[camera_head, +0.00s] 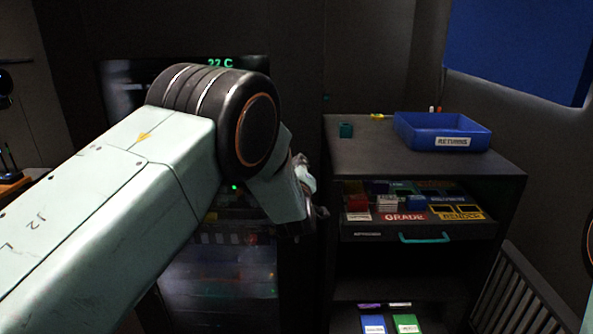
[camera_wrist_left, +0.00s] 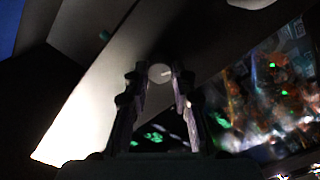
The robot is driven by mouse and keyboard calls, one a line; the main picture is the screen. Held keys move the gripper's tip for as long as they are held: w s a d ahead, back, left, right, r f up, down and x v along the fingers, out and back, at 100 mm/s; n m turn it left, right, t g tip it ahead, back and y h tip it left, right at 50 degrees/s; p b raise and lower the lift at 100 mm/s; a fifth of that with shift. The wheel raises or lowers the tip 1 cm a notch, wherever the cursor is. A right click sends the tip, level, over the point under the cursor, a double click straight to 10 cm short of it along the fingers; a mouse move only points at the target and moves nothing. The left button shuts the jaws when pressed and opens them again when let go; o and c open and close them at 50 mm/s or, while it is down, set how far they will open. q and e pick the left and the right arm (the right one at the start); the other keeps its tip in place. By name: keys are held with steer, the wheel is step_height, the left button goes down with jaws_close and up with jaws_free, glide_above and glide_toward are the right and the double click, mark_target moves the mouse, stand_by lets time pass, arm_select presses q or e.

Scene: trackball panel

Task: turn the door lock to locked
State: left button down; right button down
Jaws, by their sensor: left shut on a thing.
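The door lock shows in the left wrist view as a small round pale grey knob (camera_wrist_left: 160,73) with a light mark on its face. My left gripper (camera_wrist_left: 159,84) has its two dark fingers on either side of the knob and is shut on it. In the head view my left gripper (camera_head: 312,205) is at the left side of the dark cabinet, mostly hidden behind my own wrist, and the lock cannot be seen there. Which way the knob is turned is hard to tell. My right gripper is not in view.
A dark cabinet (camera_head: 412,156) stands right of my left arm, with a blue returns tray (camera_head: 415,143) on top. Its open drawer (camera_head: 359,235) holds several small blocks. A glass-fronted dark unit (camera_head: 225,285) with a "22 C" display (camera_head: 220,63) is behind my arm.

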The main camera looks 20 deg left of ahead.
arm_select(q)
steer(key=n+b, duration=0.1)
steer(key=n, duration=0.4)
steer(key=shift+f+n+b, duration=0.1)
steer(key=shift+n+b, duration=0.2)
stand_by(0.5)
steer(key=c, duration=1.1)
jaws_free()
steer(key=shift+d, duration=0.1)
steer(key=v, duration=0.7)
steer(key=shift+s, duration=0.25)
